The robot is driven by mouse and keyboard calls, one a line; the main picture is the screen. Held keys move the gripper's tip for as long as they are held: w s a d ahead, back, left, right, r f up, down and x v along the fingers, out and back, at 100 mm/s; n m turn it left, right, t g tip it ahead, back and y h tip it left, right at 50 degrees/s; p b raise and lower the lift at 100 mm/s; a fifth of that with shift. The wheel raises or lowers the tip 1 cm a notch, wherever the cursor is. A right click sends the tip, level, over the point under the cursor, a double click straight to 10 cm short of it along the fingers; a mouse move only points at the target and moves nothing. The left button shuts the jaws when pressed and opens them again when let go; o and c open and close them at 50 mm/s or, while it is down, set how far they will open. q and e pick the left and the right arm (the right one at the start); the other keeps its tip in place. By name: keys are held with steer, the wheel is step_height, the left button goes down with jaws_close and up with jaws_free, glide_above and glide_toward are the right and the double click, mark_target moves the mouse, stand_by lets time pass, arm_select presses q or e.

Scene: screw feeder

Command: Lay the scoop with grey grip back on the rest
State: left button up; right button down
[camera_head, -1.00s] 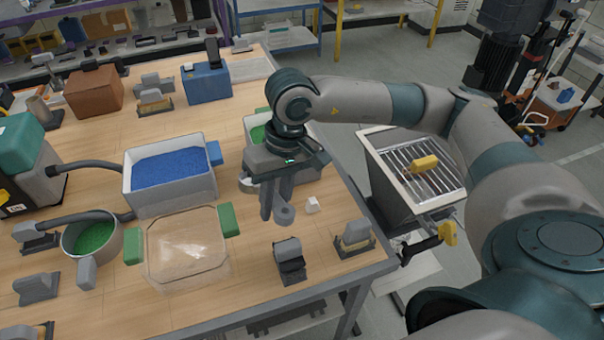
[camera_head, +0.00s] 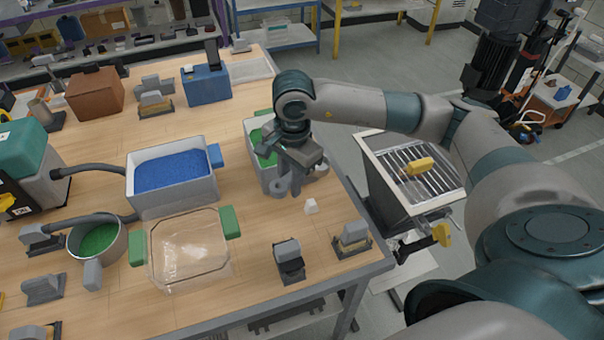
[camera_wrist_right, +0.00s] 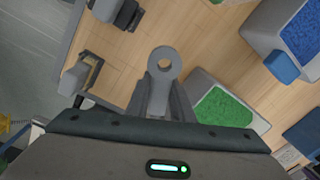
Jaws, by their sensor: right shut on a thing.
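My right gripper (camera_head: 291,183) is shut on a grey grip with a ringed end, which I take to be the scoop with grey grip (camera_head: 278,188). In the right wrist view the ring (camera_wrist_right: 163,61) sticks out past the fingers; the scoop's bowl is hidden. The gripper hangs above the table, beside the bin of green granules (camera_head: 254,146). Which holder is the scoop's rest is not clear: a dark grey stand (camera_head: 290,262) and a grey stand with a tan block (camera_head: 352,238) are at the near right. My left gripper is not in view.
A small white piece (camera_head: 310,206) lies near the gripper. A clear tray with green handles (camera_head: 187,250), a bin of blue granules (camera_head: 172,190) and a pot of green granules (camera_head: 96,240) stand left. A slatted metal bin (camera_head: 410,170) stands beyond the table's right edge.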

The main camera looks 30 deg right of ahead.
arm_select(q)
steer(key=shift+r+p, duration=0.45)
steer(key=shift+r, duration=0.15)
arm_select(e)
steer(key=d+m, duration=0.1)
steer(key=m, duration=0.1)
steer(key=w+d+f+m, duration=0.1)
steer(key=m, duration=0.1)
steer(key=d+f+m, duration=0.1)
steer(key=d+m, duration=0.1)
steer(key=m, duration=0.1)
steer(key=shift+w+f+g, duration=0.15)
steer(key=shift+g, duration=0.25)
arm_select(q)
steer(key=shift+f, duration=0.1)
